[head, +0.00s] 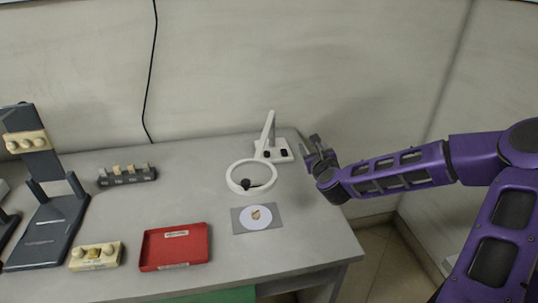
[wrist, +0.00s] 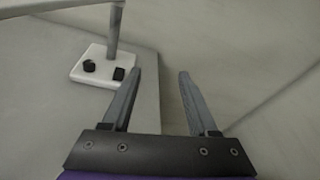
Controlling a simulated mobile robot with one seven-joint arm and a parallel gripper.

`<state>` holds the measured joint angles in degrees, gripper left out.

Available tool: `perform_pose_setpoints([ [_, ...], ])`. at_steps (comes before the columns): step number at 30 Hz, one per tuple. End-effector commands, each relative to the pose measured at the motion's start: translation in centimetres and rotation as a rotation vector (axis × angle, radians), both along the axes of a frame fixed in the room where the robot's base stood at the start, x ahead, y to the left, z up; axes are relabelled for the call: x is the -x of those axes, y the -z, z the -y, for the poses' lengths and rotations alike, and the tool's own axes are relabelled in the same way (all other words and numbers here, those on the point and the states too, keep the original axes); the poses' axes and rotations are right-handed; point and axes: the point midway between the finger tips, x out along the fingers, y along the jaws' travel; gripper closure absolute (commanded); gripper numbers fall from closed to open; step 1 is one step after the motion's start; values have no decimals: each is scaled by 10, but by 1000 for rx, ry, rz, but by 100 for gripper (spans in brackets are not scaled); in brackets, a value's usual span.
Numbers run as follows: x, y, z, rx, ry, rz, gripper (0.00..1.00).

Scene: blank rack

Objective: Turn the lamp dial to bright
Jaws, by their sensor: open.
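The white lamp stands at the back right of the table, with a ring head (head: 229,177) on a slanted post (head: 268,130). Its white base (head: 280,157) carries two small black controls. In the wrist view the base (wrist: 98,77) has a rounder black knob (wrist: 89,66) and a squarer black one (wrist: 119,73). I cannot tell from their markings which is the dial. My gripper (head: 310,147) is just right of the base and apart from it. In the wrist view my gripper (wrist: 158,78) is open and empty, with the base left of its fingers.
A grey mat (head: 240,228) with a white disc lies in front of the lamp. A red tray (head: 146,252), a beige block (head: 75,263), a dark block (head: 128,180) and a dark stand (head: 45,190) are further left. The wall is close behind; the table's right edge lies below my gripper.

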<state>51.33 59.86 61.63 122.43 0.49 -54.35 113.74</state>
Motion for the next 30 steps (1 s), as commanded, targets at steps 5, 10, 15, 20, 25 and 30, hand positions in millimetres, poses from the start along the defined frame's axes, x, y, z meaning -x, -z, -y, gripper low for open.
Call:
perform_pose_setpoints([
  [5, 70, 6, -62, -171, -102, -179, 40],
  [10, 91, 9, -80, -213, -130, -233, 40],
  [15, 77, 16, -86, -217, -133, -238, 40],
  [20, 49, 29, -95, -217, -133, -237, 40],
  [25, 16, 44, -104, -216, -132, -236, 40],
  [30, -17, 57, -114, -215, -132, -235, 40],
])
